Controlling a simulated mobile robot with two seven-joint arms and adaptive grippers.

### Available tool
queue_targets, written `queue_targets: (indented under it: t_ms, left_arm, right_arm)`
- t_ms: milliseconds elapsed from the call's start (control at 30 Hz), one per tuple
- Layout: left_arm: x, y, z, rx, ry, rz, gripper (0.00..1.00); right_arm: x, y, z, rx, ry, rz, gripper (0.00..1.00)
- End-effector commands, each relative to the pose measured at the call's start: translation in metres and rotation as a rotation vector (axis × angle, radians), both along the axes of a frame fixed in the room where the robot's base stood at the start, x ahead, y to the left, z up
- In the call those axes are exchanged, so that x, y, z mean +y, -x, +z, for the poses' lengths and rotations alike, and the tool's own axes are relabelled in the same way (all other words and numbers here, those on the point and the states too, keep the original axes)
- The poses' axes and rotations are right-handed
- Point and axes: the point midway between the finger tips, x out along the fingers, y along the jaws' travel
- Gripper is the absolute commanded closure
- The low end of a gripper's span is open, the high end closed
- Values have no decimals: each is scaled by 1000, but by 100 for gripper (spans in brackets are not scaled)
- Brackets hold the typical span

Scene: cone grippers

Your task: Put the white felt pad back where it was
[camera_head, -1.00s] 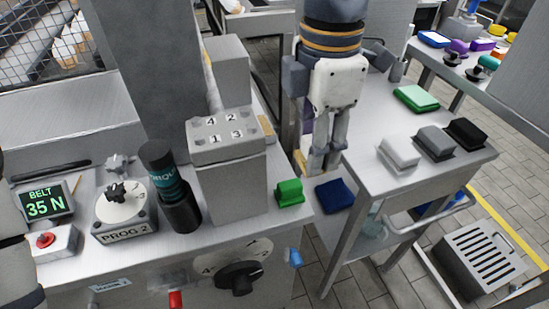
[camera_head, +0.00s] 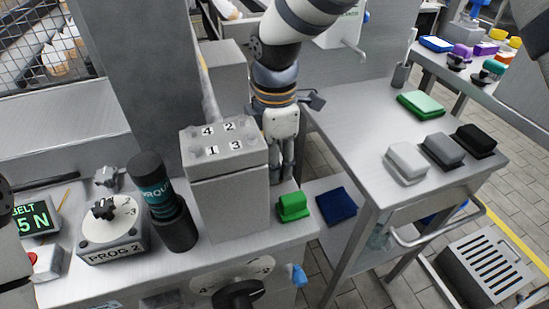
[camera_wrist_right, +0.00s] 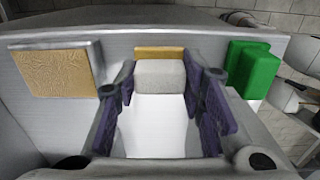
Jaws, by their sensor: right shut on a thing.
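My right gripper (camera_head: 281,175) points down just right of the grey numbered block, behind the green block. In the right wrist view its fingers (camera_wrist_right: 160,105) are shut on a pale, whitish felt-like pad (camera_wrist_right: 160,76). A tan strip shows along the pad's far edge. In the head view I cannot make out the held pad; the fingers and block edge obscure it. A similar white block (camera_head: 407,160) sits on the side cart, beside a grey one and a black one. My left gripper is not in view; only part of that arm shows at the left edge.
The numbered block (camera_head: 228,195) stands tall beside the gripper. A green block (camera_head: 292,206) sits at the bench's right edge. A tan square pad (camera_wrist_right: 56,72) lies left in the wrist view.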

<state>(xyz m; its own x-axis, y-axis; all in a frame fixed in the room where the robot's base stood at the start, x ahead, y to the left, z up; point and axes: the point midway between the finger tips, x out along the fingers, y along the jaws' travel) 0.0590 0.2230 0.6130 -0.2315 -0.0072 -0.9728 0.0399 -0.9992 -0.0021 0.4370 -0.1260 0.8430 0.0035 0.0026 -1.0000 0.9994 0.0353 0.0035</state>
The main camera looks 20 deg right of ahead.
Motion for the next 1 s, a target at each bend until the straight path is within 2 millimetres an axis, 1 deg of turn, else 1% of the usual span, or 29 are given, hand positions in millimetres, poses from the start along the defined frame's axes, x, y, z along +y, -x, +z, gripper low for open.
queue_targets:
  t_ms: [167, 200, 233, 267, 533, 600, 667, 900, 1000]
  left_arm:
    - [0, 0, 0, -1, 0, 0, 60]
    - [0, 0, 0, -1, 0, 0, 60]
    - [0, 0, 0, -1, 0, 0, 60]
    - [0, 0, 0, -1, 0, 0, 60]
    - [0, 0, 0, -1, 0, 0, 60]
    - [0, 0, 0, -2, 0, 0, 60]
    - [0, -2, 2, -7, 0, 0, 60]
    - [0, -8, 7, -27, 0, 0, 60]
    - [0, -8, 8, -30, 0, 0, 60]
  right_arm:
    - [0, 0, -3, 0, -1, -1, 86]
    - [0, 0, -3, 0, -1, -1, 55]
    - [0, 0, -3, 0, -1, -1, 48]
    - [0, 0, -3, 0, -1, -1, 44]
    - [0, 0, -2, 0, -1, -1, 44]
    - [0, 0, 3, -2, 0, -1, 44]
    - [0, -1, 15, -6, -2, -1, 44]
    - [0, -1, 81, -8, -3, -2, 44]
    - [0, 0, 102, -5, -1, -1, 44]
